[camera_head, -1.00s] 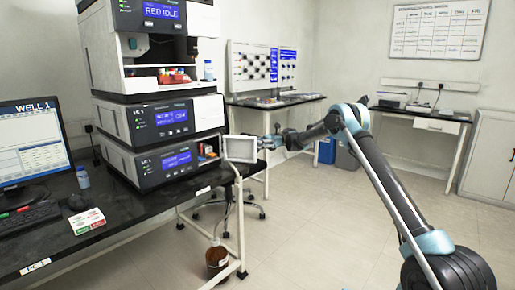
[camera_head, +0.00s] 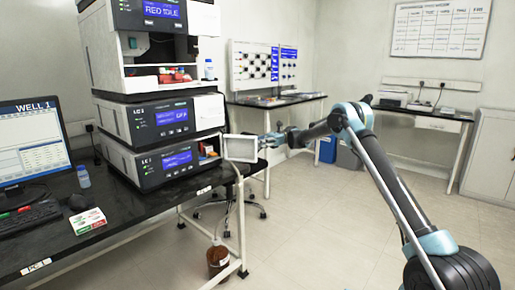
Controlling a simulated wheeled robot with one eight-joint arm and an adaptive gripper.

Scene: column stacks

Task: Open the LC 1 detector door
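The LC 1 stack stands on the black bench at the left. Its lowest module (camera_head: 165,168) has a dark front with a blue display. A white-framed panel (camera_head: 240,148), which looks like this module's door, stands swung out at its right side. The module's opening (camera_head: 207,150) shows some coloured parts inside. My gripper (camera_head: 266,141) is at the right edge of the panel, touching or very close to it. Its fingers are small and partly hidden, so I cannot tell whether they grip the panel. The module above has its white right-hand panel (camera_head: 207,112) closed.
A monitor (camera_head: 32,150), keyboard and mouse stand on the bench (camera_head: 130,215) at the left. A brown bottle (camera_head: 217,260) sits low by the bench leg. A stool (camera_head: 235,195) is behind the bench end. The floor (camera_head: 330,235) in the middle is clear.

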